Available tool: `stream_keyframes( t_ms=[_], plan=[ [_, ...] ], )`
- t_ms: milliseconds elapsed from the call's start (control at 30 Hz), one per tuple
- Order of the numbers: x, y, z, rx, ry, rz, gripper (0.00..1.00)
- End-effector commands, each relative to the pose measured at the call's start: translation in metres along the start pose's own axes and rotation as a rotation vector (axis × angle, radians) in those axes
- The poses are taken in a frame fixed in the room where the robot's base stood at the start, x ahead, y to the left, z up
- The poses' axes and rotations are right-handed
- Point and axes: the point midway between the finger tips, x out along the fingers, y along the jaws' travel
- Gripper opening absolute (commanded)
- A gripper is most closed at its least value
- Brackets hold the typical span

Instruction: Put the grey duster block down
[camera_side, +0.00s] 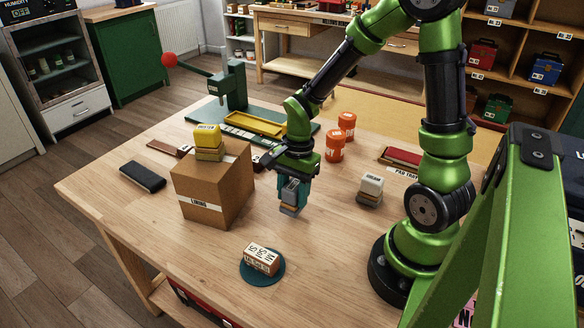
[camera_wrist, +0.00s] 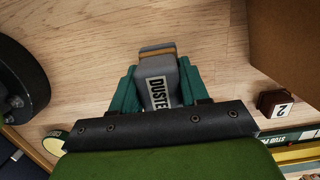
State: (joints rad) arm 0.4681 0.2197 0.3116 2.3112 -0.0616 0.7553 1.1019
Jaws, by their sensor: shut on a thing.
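The grey duster block (camera_wrist: 160,70) carries a white label reading DUSTER and has a tan band near its far end. In the wrist view my gripper (camera_wrist: 156,88) is shut on it, with one teal finger on each side. In the side view my gripper (camera_side: 293,192) points down over the table, and the lower end of the grey duster block (camera_side: 289,211) shows below the fingers. The block is upright and close to the wooden tabletop (camera_side: 330,250). I cannot tell whether it touches the wood.
Orange tins (camera_side: 335,146) stand behind, and a grey-white block (camera_side: 370,190) stands right. A labelled block (camera_side: 262,259) sits on a round teal mat (camera_side: 262,279) in front. Bare wood lies between.

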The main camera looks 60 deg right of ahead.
Motion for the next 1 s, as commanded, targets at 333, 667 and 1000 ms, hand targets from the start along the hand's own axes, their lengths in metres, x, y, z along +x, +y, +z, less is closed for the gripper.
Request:
stream_keyframes(
  t_ms=[333, 667, 1000],
  plan=[
    [0.024, 0.0, -0.004, 0.002, 0.0, -0.001, 0.12],
    [0.026, 0.0, -0.004, 0.002, -0.001, 0.0, 0.6],
    [0.025, 0.0, -0.004, 0.003, 0.0, -0.001, 0.7]
  ],
)
